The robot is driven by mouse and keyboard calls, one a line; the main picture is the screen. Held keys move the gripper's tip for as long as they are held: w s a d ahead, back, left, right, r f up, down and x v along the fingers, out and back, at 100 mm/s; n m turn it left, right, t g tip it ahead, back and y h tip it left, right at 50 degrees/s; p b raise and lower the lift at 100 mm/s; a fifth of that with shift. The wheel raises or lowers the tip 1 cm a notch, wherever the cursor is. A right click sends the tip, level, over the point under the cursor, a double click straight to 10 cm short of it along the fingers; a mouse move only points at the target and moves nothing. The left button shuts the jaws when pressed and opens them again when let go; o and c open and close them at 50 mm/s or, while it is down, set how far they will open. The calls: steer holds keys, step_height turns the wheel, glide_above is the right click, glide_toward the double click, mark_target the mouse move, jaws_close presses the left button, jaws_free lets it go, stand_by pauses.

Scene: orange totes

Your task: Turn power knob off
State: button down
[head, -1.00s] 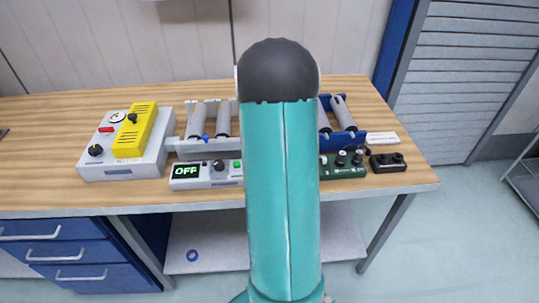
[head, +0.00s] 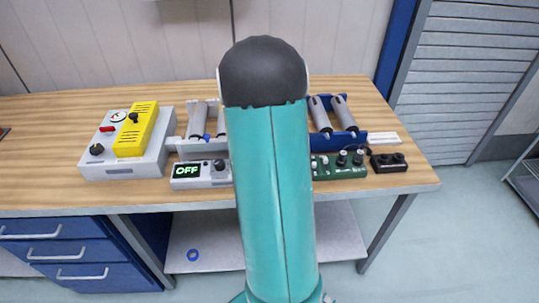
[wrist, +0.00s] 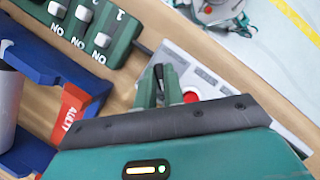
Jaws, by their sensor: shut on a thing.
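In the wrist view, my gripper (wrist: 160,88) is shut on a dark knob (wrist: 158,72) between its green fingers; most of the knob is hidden. It stands at a pale panel (wrist: 228,88) with a red button (wrist: 191,96) beside the fingers. In the head view, my teal arm hides the gripper and the middle of the bench. A white power box (head: 203,182) there has a lit display (head: 187,171) reading OFF and a black knob (head: 219,165). This knob shows clear of my arm.
A grey unit with a yellow front (head: 136,130) stands left on the wooden bench (head: 50,135). A green switch box (head: 338,172) and a small black box (head: 388,162) sit to the right. The bench's left part has free room.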

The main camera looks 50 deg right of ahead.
steer(key=c, duration=1.5)
jaws_free()
steer(key=v, duration=1.4)
steer(key=shift+s, duration=0.1)
